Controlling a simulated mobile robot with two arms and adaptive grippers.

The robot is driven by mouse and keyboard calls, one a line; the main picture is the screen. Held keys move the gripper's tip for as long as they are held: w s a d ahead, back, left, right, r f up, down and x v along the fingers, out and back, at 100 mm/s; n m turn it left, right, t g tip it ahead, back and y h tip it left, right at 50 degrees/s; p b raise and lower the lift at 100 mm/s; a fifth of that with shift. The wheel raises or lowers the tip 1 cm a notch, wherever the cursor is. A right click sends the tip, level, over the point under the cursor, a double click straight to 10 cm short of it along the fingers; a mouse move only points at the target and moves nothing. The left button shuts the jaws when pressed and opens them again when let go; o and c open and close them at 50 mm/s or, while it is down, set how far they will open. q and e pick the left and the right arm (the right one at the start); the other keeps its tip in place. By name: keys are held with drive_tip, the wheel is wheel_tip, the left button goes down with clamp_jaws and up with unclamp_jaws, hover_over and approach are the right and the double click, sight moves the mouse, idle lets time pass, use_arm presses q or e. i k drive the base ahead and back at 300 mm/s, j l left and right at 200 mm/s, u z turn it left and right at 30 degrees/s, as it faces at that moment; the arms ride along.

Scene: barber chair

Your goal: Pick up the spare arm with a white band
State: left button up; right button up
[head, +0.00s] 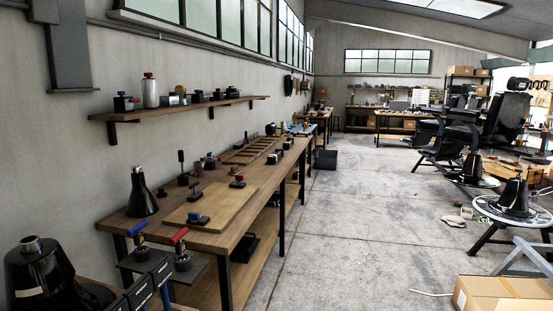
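I cannot make out a spare arm with a white band in the head view. A black barber chair (490,122) stands at the right, with its armrests and headrest partly visible. Small dark parts lie on the long wooden workbench (240,208), too small to identify. Neither of my grippers shows in the head view.
A wooden wall shelf (190,105) holds several small items. Black conical bases stand at the bench's left end (139,193), at the lower left (40,275) and at the right (515,195). A cardboard box (500,295) is at the lower right. The concrete floor (350,215) is mostly clear.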

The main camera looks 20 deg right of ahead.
sight(274, 157)
drive_tip(key=i+l+z, duration=0.6)
drive_tip(key=i+z, duration=0.2)
drive_tip(key=i, duration=0.2)
drive_tip(key=i+z, duration=0.4)
drive_tip(key=i, duration=1.55)
drive_tip(key=i+l, duration=0.1)
drive_tip(key=i, duration=1.35)
drive_tip(key=i+l, duration=0.1)
drive_tip(key=i, duration=1.3)
drive_tip(key=i+u, duration=0.5)
drive_tip(key=i+l+u, duration=0.25)
drive_tip(key=u, duration=0.25)
drive_tip(key=i+l+u, duration=0.75)
drive_tip(key=l+u, duration=0.25)
drive_tip(key=i+l+u, duration=0.2)
drive_tip(key=l+u, duration=0.15)
drive_tip(key=u, duration=0.15)
drive_tip(key=i+l+u, duration=0.1)
drive_tip(key=l+u, duration=0.85)
drive_tip(key=k+j, duration=0.1)
drive_tip(key=k, duration=0.1)
